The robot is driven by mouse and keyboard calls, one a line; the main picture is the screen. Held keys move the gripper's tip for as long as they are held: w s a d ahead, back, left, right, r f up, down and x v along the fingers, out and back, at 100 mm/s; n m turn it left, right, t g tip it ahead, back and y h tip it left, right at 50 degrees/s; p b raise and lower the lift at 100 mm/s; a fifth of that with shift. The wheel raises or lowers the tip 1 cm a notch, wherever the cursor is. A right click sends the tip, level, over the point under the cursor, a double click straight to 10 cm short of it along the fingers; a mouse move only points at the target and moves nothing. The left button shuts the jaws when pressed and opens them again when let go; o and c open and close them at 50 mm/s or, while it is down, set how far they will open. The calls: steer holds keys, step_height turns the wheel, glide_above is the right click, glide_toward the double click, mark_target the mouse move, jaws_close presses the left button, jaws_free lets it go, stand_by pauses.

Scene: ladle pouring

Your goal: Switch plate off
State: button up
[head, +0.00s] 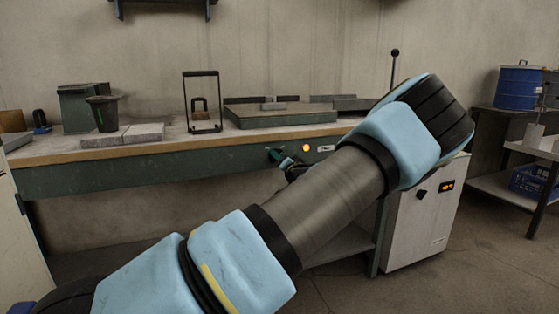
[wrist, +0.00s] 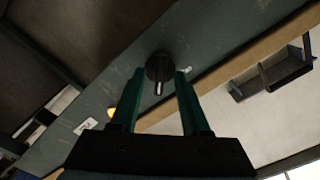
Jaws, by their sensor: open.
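The plate (head: 283,117) is a flat grey-green slab on the bench top. Below it, on the green bench front, an orange lamp (head: 306,148) glows beside a small white label (head: 326,148). In the wrist view a round black knob (wrist: 158,66) with a white pointer mark sits on the green panel, the lit lamp (wrist: 111,112) nearby. My gripper (wrist: 160,73) is open, its two green fingers on either side of the knob; I cannot tell whether they touch it. In the head view my gripper (head: 280,157) is at the panel left of the lamp, and the knob is mostly hidden.
A wooden-topped bench (head: 60,153) carries a dark cup (head: 104,112), grey blocks and a black frame (head: 202,102). A white cabinet (head: 415,230) with its own knob and orange display stands right of it. A blue drum (head: 519,88) is far right.

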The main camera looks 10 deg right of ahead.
steer(key=shift+w, duration=0.2)
jaws_close()
stand_by(0.3)
